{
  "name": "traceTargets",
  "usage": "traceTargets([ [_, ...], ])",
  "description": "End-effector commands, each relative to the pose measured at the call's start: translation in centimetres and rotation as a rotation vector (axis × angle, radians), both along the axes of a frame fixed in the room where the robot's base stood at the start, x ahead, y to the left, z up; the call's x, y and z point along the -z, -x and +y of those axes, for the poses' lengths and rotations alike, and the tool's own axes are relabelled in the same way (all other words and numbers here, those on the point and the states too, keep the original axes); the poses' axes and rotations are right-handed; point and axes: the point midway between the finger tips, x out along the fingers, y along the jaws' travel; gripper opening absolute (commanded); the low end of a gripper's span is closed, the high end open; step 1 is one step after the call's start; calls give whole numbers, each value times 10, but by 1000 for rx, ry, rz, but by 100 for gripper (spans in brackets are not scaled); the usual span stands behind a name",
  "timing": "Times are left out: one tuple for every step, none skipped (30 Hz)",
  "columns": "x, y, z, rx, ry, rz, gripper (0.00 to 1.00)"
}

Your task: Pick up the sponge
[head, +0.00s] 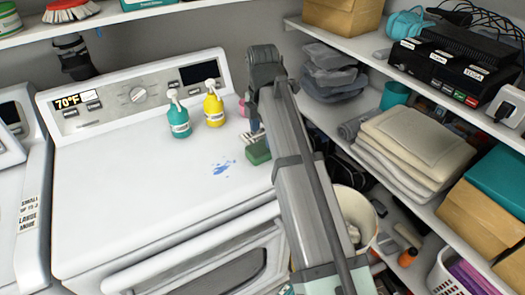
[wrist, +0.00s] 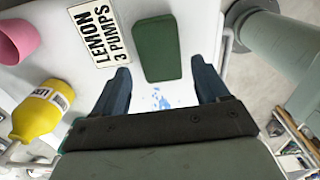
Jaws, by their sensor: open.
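The sponge is a dark green block (wrist: 160,48) lying on the white top of the appliance. In the wrist view it sits just beyond and between the fingertips of my gripper (wrist: 160,72). Its green side also shows in the head view (head: 258,153), close beside my arm, which hides part of it. My gripper is open and empty, with one blue finger toward each side of the sponge. From these views I cannot tell the exact height of the fingers above the surface.
A card reading "LEMON 3 PUMPS" (wrist: 102,35) and a pink cup (wrist: 17,40) are left of the sponge. A blue spill (head: 222,168) marks the white top (head: 130,200). Shelving (head: 440,212) stands right.

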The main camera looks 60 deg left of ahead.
Motion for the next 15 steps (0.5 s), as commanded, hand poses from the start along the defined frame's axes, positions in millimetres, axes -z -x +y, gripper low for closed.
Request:
traceTargets([
  [5,0,-1,0,0,0,74],
  [7,0,0,0,0,0,74],
  [9,0,0,1,0,0,74],
  [10,0,0,1,0,0,74],
  [11,0,0,1,0,0,74],
  [12,0,0,1,0,0,74],
  [12,0,0,1,0,0,74],
  [13,0,0,1,0,0,74],
  [15,0,0,1,0,0,74],
  [17,0,0,1,1,0,74],
  [20,0,0,1,1,0,74],
  [24,0,-1,1,1,0,74],
  [27,0,-1,1,1,0,74],
  [31,0,0,1,1,0,74],
  [37,0,0,1,1,0,74],
])
